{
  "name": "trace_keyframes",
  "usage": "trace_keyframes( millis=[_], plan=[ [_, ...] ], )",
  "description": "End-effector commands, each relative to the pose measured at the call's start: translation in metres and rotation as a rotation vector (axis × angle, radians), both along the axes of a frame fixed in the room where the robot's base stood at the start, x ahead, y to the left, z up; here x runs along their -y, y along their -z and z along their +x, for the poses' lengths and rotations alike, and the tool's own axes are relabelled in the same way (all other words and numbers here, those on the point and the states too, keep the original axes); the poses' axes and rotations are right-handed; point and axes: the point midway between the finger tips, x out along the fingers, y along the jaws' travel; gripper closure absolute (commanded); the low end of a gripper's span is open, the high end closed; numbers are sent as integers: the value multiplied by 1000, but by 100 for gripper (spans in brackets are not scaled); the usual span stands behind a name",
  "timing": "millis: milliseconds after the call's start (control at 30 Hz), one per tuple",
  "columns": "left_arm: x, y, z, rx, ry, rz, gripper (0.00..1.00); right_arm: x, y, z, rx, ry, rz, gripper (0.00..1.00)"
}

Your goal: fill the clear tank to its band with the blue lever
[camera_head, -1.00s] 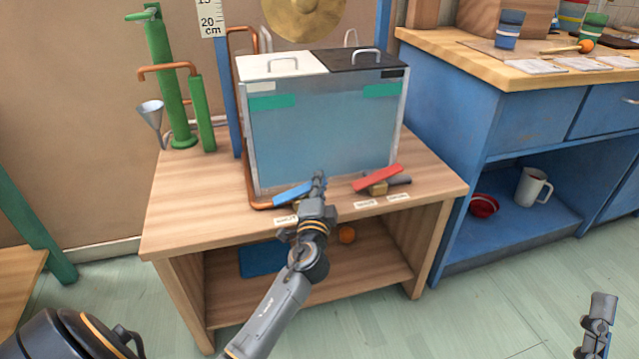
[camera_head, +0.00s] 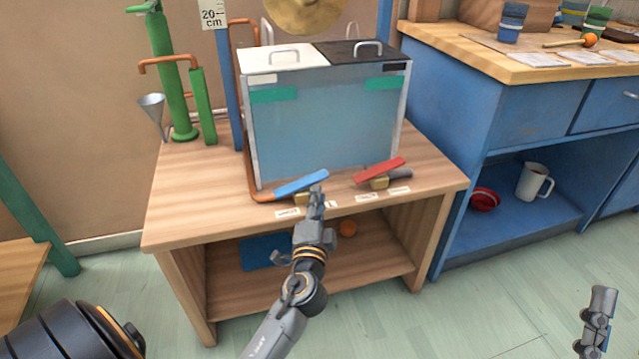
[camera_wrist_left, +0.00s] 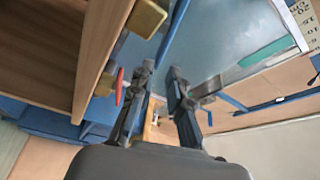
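The clear tank (camera_head: 320,135) stands on the wooden bench, with green bands (camera_head: 273,95) near its top. Bluish contents fill much of it; I cannot place the surface exactly against the bands. The blue lever (camera_head: 300,184) is at the tank's front left, slanting up to the right. My left gripper (camera_head: 316,198) is just below and in front of the lever's right end. In the left wrist view its fingers (camera_wrist_left: 161,75) are apart, with the blue lever (camera_wrist_left: 173,33) just beyond them; contact is unclear. My right gripper (camera_head: 602,300) is at the lower right, away from the bench.
A red lever (camera_head: 379,170) sits right of the blue one. Green pipes (camera_head: 172,85) and a funnel (camera_head: 151,106) stand left of the tank. A blue cabinet (camera_head: 465,130) stands to the right.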

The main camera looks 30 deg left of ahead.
Motion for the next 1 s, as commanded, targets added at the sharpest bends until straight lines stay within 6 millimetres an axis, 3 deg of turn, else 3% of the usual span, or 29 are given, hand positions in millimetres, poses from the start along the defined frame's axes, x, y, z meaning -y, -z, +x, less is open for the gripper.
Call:
trace_keyframes(
  millis=[100,300,867,1000],
  plan=[
    [10,3,-20,-2,-1,-2,83,0,0,0,0,0,0,60],
    [19,5,-35,0,0,-1,83,0,0,0,0,0,0,60],
    [20,5,-37,1,1,-1,83,0,0,0,0,1,-1,60],
    [32,3,-35,17,57,-43,83,0,0,0,0,0,0,60]
  ],
)
